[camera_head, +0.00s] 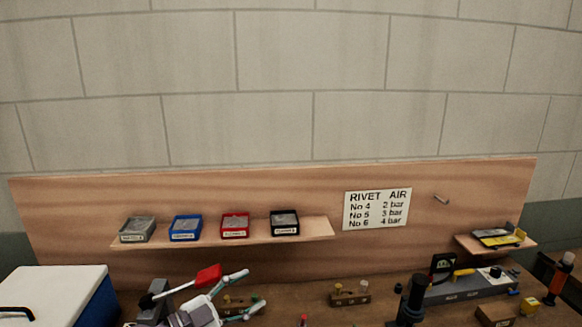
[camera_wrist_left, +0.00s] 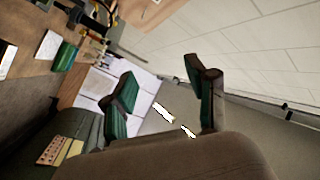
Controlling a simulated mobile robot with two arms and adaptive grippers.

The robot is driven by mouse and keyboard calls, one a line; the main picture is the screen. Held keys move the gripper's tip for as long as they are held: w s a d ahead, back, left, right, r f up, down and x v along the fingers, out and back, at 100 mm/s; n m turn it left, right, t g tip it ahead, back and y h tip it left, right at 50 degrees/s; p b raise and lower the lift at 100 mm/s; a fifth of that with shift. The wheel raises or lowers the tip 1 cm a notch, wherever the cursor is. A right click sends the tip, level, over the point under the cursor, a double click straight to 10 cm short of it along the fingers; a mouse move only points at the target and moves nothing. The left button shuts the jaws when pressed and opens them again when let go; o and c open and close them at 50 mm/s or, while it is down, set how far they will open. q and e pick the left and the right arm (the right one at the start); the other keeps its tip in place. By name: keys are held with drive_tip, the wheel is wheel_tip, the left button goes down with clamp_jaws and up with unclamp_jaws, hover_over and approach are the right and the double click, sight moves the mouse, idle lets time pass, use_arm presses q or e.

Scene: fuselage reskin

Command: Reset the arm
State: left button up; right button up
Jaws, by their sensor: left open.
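My left gripper (camera_head: 250,290) comes in at the bottom of the head view, left of centre, over the bench. Its two pale fingers with green tips are spread apart, with nothing visible between them. In the left wrist view my left gripper (camera_wrist_left: 165,88) shows two dark green fingers wide apart, with empty space between them. A red-headed tool (camera_head: 208,275) shows just beside the gripper in the head view; I cannot tell whether they touch. My right gripper is not in view.
A shelf (camera_head: 320,228) holds grey (camera_head: 137,229), blue (camera_head: 185,228), red (camera_head: 235,225) and black (camera_head: 284,222) bins. A white-lidded blue box (camera_head: 60,290) stands left. A wooden block (camera_head: 349,298), a dark cylinder (camera_head: 411,299) and a grey unit (camera_head: 470,288) occupy the bench.

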use_arm(q)
drive_tip(key=s+a+f+n+t+y, duration=0.2)
drive_tip(key=s+a+f+n+y, duration=0.95)
drive_tip(key=n+y, duration=0.55)
drive_tip(key=s+f+g+h, duration=0.1)
drive_tip(key=s+f+g, duration=0.45)
drive_tip(key=s, duration=0.45)
drive_tip(key=s+f+g+h, duration=0.1)
drive_tip(key=s+f+g, duration=0.45)
drive_tip(key=s, duration=0.45)
wheel_tip(320, 180, down, 31)
drive_tip(key=s+m+b, duration=0.1)
drive_tip(key=b, duration=0.5)
drive_tip(key=s+a+f+b, duration=0.1)
drive_tip(key=s+f+b, duration=0.1)
drive_tip(key=s+f, duration=0.6)
drive_tip(key=s+a+f+g+b, duration=0.1)
drive_tip(key=s+a+f+b, duration=0.1)
drive_tip(key=s+f, duration=0.7)
wheel_tip(320, 180, down, 6)
drive_tip(key=shift+r+g+b, duration=0.25)
drive_tip(key=shift+g+b, duration=0.05)
drive_tip(key=shift+b, duration=0.35)
